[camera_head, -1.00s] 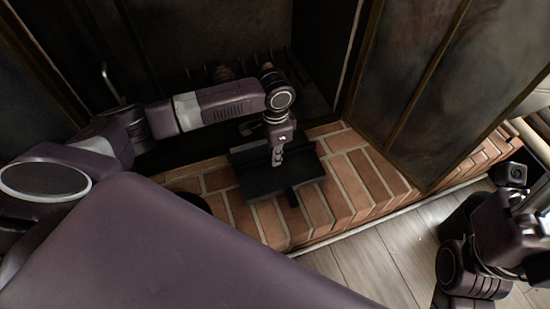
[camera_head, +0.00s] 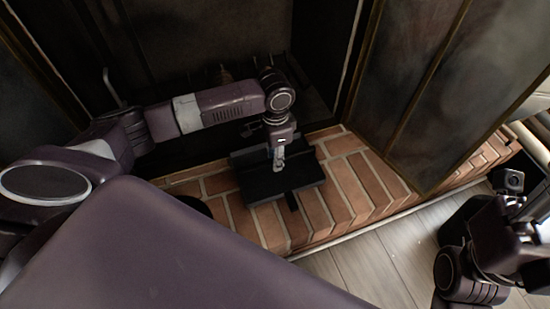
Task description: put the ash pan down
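The ash pan (camera_head: 292,179) is a black, shallow, box-like pan with a short handle at its front. It is over the brick hearth (camera_head: 345,189), in front of the dark firebox opening; I cannot tell whether it touches the bricks. My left gripper (camera_head: 278,164) points down at the middle of the pan, its fingers close together there. What lies between the fingertips is too small to make out. My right arm shows at the lower right, and its gripper's fingers cannot be made out.
A dark glass-and-metal screen panel (camera_head: 425,90) stands on the right part of the hearth. The firebox (camera_head: 215,45) is dark behind the pan. Bare bricks lie right of the pan, and a pale wood floor (camera_head: 375,258) is clear in front.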

